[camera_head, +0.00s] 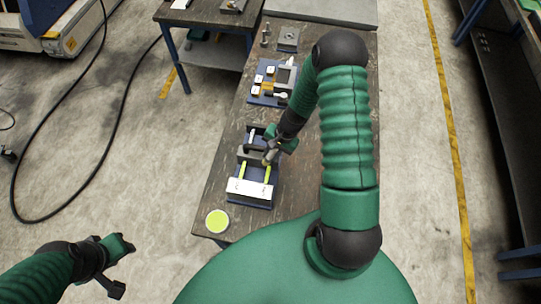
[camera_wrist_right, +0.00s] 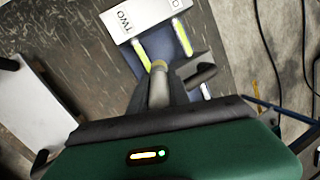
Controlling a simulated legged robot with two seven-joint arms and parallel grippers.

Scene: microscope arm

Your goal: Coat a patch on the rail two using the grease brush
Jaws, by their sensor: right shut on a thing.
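My right gripper (camera_head: 274,148) is shut on the grease brush (camera_wrist_right: 158,88), whose pale handle points away from the jaws in the right wrist view. The brush tip is over or against the near part of rail two (camera_wrist_right: 142,56), beside the "TWO" label; I cannot tell whether it touches. Rail two (camera_head: 267,173) is the right one in the head view and shows yellow-green. The other rail (camera_head: 242,170) also shows yellow-green. The grease tin (camera_head: 217,221), round with yellow-green contents, stands at the bench's near left corner. My left gripper (camera_head: 118,267) is open and empty, off the bench.
The rails run into a white labelled block (camera_head: 250,188) on a blue base. Another blue fixture (camera_head: 268,82) with several small parts stands farther back on the dark bench (camera_head: 318,195). A second table (camera_head: 215,14) is at the back left.

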